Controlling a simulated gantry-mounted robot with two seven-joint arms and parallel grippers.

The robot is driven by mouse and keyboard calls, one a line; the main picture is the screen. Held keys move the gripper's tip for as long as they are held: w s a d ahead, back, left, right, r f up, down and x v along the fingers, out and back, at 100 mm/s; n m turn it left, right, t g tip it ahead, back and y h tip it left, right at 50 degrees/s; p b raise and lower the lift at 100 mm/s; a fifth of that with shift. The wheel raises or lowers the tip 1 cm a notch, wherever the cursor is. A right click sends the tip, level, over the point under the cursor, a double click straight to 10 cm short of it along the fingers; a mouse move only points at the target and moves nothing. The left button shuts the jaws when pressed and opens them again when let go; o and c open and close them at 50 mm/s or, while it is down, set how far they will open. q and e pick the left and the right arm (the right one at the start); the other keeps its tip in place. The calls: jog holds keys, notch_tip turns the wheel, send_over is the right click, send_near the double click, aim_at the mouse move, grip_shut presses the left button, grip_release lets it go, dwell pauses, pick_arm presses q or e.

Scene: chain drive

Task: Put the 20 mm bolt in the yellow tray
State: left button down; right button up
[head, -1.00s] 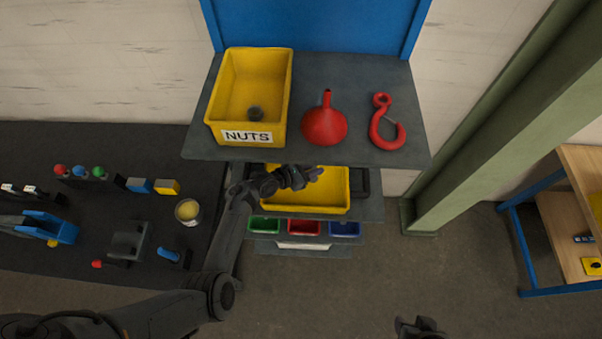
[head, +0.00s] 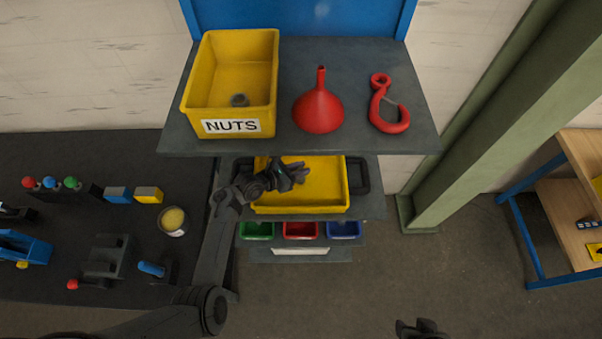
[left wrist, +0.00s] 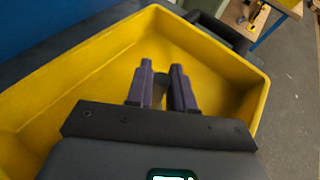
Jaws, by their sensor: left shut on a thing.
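The yellow tray (head: 322,207) is on the shelf below the one with the NUTS bin, and it fills much of the left wrist view (left wrist: 65,100). My left gripper (head: 300,172) is over the tray, fingers pointing into it. In the left wrist view my left gripper (left wrist: 162,68) is shut on a small dull thing, the bolt (left wrist: 159,90), mostly hidden between the fingers. Its size cannot be read. The bare tray floor shows around the fingers. My right gripper (head: 420,328) shows only in part at the bottom edge; its jaws are unclear.
The upper shelf, holding a NUTS bin (head: 205,85), red funnel (head: 318,108) and red hook (head: 388,115), overhangs the tray's back. Green (head: 257,231), red (head: 300,231) and blue (head: 344,230) bins are below. A dark bench (head: 60,165) stands left and a green post (head: 470,130) right.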

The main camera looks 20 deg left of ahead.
dwell(0.3)
pick_arm(q)
jog(key=shift+f, duration=0.1)
jog(key=c, duration=0.9)
grip_release()
jog(key=shift+c, duration=0.2)
jog(key=shift+f, duration=0.1)
